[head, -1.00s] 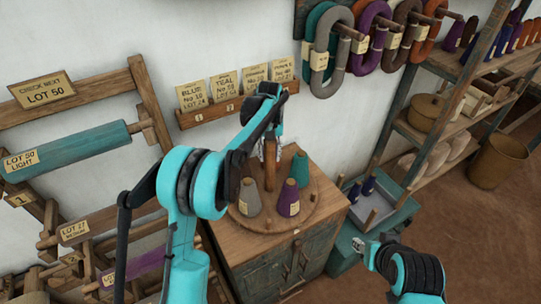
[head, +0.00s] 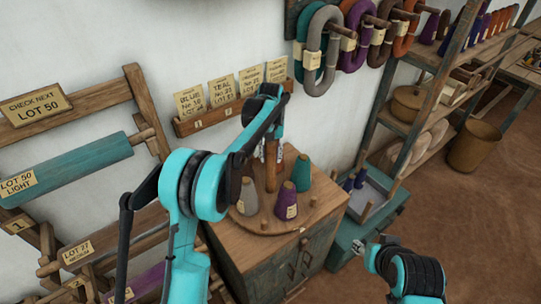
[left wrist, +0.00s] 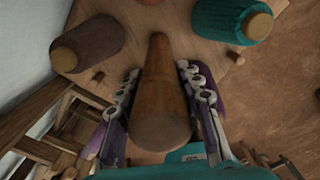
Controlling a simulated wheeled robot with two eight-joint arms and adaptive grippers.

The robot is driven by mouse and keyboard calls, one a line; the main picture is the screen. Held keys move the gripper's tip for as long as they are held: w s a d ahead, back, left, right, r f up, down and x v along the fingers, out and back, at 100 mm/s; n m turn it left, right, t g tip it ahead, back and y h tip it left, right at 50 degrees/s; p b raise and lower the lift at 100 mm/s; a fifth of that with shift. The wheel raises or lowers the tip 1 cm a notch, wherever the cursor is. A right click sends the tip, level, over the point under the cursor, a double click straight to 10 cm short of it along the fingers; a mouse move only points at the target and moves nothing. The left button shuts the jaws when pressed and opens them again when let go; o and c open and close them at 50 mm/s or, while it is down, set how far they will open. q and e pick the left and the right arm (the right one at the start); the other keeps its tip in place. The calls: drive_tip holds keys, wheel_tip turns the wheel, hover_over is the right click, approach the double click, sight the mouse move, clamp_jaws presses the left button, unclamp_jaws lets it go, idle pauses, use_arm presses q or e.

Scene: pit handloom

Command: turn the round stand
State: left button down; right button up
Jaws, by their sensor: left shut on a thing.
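The round stand (head: 265,226) is a wooden disc on top of a cabinet, with a wooden post (head: 271,172) rising from its middle. A grey cone (head: 248,197), a purple cone (head: 286,201) and a teal cone (head: 301,173) stand upright on it. My left gripper (head: 273,151) is shut on the post. The left wrist view shows its fingers on either side of the post (left wrist: 160,85), with a brown cone (left wrist: 92,40) and a teal cone (left wrist: 225,22) beyond. My right gripper (head: 361,244) is small at the lower right, apart from the stand; its jaws are unclear.
The cabinet (head: 265,260) has a blue-grey front. A teal crate (head: 345,245) with spools stands to its right. A wall rail (head: 200,125) with label cards is behind, a rack with a teal roll (head: 75,165) at left, shelves at right.

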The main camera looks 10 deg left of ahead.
use_arm(q)
drive_tip(key=c, duration=1)
unclamp_jaws()
drive_tip(key=shift+r, duration=0.1)
wheel_tip(320, 180, up, 12)
drive_tip(key=shift+f, duration=0.1)
